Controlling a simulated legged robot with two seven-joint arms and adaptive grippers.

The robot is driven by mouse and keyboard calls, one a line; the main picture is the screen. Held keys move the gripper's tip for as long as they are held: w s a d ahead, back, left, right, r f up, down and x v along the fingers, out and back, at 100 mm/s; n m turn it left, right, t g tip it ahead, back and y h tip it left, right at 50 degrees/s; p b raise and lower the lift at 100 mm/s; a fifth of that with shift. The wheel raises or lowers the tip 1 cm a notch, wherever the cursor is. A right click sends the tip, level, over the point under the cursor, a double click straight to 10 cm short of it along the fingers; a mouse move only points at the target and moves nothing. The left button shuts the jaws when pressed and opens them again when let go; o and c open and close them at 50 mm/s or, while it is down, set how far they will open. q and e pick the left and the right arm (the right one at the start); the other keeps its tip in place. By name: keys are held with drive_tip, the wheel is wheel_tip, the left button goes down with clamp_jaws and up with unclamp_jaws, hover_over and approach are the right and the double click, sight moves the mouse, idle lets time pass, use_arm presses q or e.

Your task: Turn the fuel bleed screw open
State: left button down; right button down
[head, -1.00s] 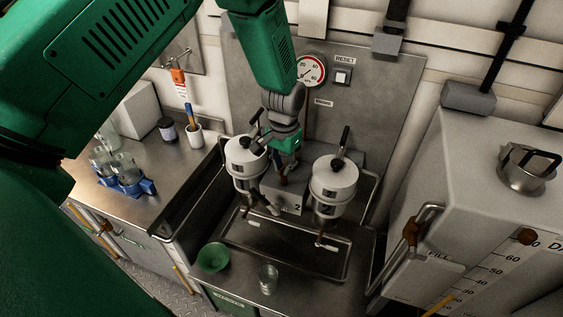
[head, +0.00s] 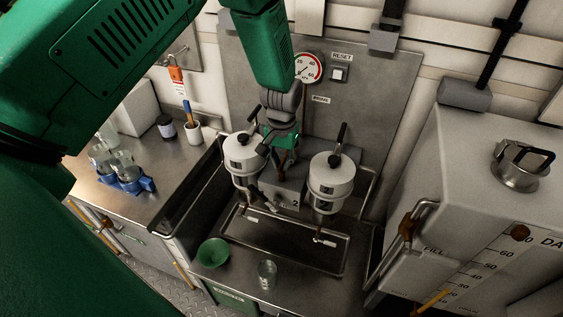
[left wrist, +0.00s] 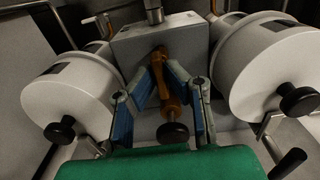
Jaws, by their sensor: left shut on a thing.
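In the left wrist view, the brass-coloured bleed screw (left wrist: 158,68) sticks out of the front of a grey block (left wrist: 185,38) between two white canisters. A round black knob (left wrist: 173,133) shows just below it. My left gripper (left wrist: 168,82) has its blue-padded fingers on both sides of the brass part and is shut on it; the exact contact is hard to see. In the head view, my left gripper (head: 281,158) reaches down between the left canister (head: 243,158) and the right canister (head: 330,178), in front of the grey block (head: 289,192). My right gripper is not in view.
A gauge (head: 308,67) and a reset button (head: 339,74) are on the back panel. A tray (head: 312,252) lies below the canisters, with a green bowl (head: 212,253) and a glass (head: 267,274) in front. A white tank (head: 470,190) stands at the right.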

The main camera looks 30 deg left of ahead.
sight(283, 161)
use_arm(q)
drive_tip(key=c, duration=1.8)
unclamp_jaws()
drive_tip(key=shift+w+r, duration=0.1)
drive_tip(key=shift+w, duration=0.25)
drive_tip(key=shift+o, duration=0.8)
drive_tip(key=shift+w, duration=0.1)
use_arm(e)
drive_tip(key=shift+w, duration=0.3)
use_arm(q)
drive_tip(key=shift+r, duration=0.15)
wheel_tip(283, 161, up, 11)
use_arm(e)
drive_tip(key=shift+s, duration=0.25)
use_arm(q)
drive_tip(key=shift+r, duration=0.1)
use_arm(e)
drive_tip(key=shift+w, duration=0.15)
